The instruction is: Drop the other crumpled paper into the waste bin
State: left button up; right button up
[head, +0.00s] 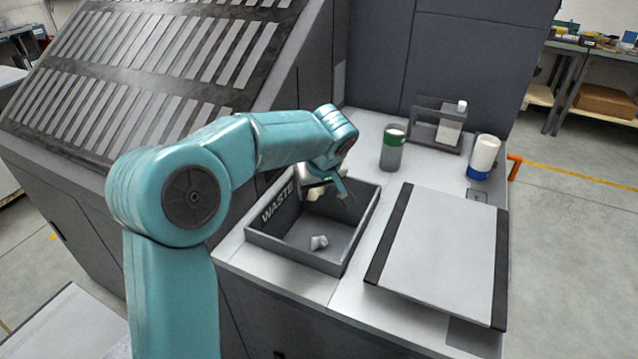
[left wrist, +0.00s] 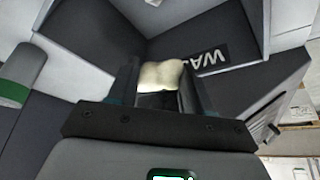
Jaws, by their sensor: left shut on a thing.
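The waste bin (head: 292,254) is a dark grey open box on the bench, marked WASTE on an inner wall. One crumpled paper (head: 319,242), small and whitish, lies on its floor. My left gripper (head: 316,192) reaches over the bin from the left, at its far side. It is shut on the other crumpled paper, cream coloured, which shows between the fingers in the left wrist view (left wrist: 160,75). The bin wall with its label (left wrist: 222,58) shows just beyond that paper. My right gripper is not in view.
A grey flat panel with dark side strips (head: 440,245) lies right of the bin. A green-topped container (head: 393,148), a white and blue container (head: 483,158) and a dark rack (head: 436,128) stand behind. A sloped slatted machine (head: 150,70) rises at the left.

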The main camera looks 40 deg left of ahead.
aim_at(315, 201)
pick_arm(q)
jog(key=f+b, duration=0.1)
jog(key=f, duration=0.3)
jog(key=shift+w+a+f+b, duration=0.2)
jog(key=shift+b, duration=0.2)
jog(key=shift+f, duration=0.25)
jog(key=o, duration=1.1)
jog(key=shift+d, duration=0.1)
jog(key=shift+c, duration=0.2)
jog(key=shift+s+r, duration=0.1)
jog(key=v, duration=1.6)
jog(key=shift+d, duration=0.15)
jog(key=shift+r, duration=0.15)
